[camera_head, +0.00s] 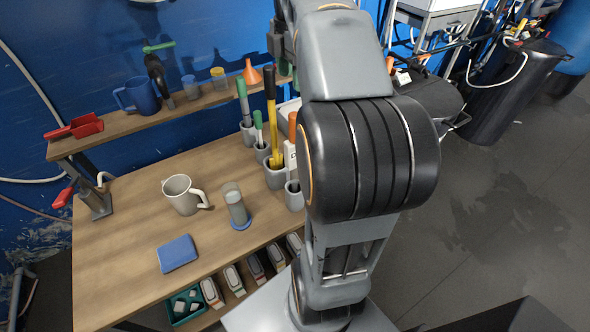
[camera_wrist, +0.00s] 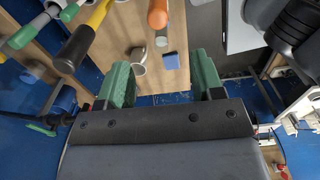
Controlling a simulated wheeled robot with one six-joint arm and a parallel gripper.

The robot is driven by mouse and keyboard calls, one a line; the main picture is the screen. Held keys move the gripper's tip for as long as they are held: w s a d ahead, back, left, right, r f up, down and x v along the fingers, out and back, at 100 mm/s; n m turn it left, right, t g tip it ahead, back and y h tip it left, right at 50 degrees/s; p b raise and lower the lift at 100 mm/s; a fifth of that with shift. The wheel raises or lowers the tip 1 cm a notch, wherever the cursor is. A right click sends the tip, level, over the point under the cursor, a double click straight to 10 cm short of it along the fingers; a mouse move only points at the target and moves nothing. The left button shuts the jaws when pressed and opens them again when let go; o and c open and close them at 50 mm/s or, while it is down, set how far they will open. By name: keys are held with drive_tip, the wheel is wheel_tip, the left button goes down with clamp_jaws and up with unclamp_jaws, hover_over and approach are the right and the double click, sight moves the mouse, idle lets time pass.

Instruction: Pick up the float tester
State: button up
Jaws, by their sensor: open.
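Several long-handled tools stand upright in grey cups at the table's right end. One has a green handle (camera_head: 243,100), one a slim green top (camera_head: 258,121), one a black grip over a yellow shaft (camera_head: 271,120), and one an orange top over a white body (camera_head: 291,145). I cannot tell which is the float tester. In the wrist view, my gripper (camera_wrist: 161,68) is open and empty, its green fingers wide apart. The orange top (camera_wrist: 157,14) shows at the upper edge, beyond the fingertips. The head view hides my gripper behind my arm.
A mug (camera_head: 183,196), a glass cylinder (camera_head: 236,206) and a blue pad (camera_head: 178,254) stand or lie on the wooden table (camera_head: 115,240). A shelf (camera_head: 130,122) behind holds a blue mug (camera_head: 142,95) and an orange funnel (camera_head: 251,73). The table's left front is clear.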

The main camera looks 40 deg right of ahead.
drive_tip(key=shift+d+f, duration=0.15)
drive_tip(key=shift+f, duration=0.25)
wheel_tip(320, 180, down, 6)
drive_tip(key=shift+f, duration=0.15)
drive_tip(key=shift+w+f, duration=0.15)
drive_tip(key=shift+f, duration=2.9)
clamp_jaws()
